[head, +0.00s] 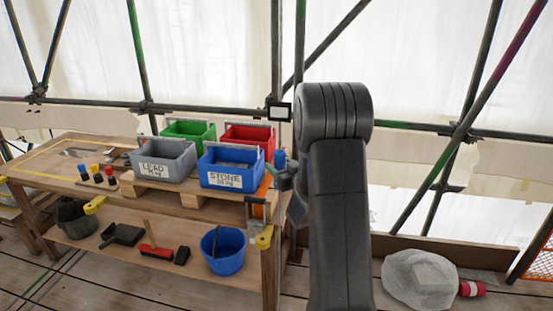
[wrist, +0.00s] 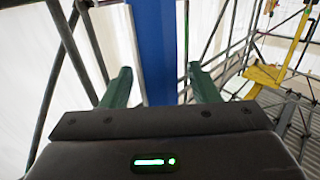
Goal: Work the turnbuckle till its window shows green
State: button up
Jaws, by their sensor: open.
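A tall blue upright bar (wrist: 158,45), which looks like the turnbuckle's body, stands between the two green fingers of my gripper (wrist: 160,80) in the wrist view. The fingers are open, one on each side of it, with gaps showing. In the head view a short blue part (head: 280,158) shows on a thin upright line, close by my gripper (head: 287,176), which is partly hidden by my arm. I cannot make out a window or its colour in either view.
A wooden bench (head: 80,150) at left bears a grey LEAD crate (head: 163,165), a blue STONE crate (head: 230,172), and green and red crates. A small dark-framed pale panel (head: 279,112) is on the upright line. Scaffold poles and white sheeting stand behind. A wrapped bundle (head: 418,280) lies at right.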

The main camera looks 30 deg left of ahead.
jog(key=shift+x, duration=1.2)
jog(key=shift+w, duration=0.1)
jog(key=c, duration=1)
jog(key=shift+o, duration=0.2)
jog(key=shift+n+g+y, duration=0.3)
jog(key=shift+g, duration=0.2)
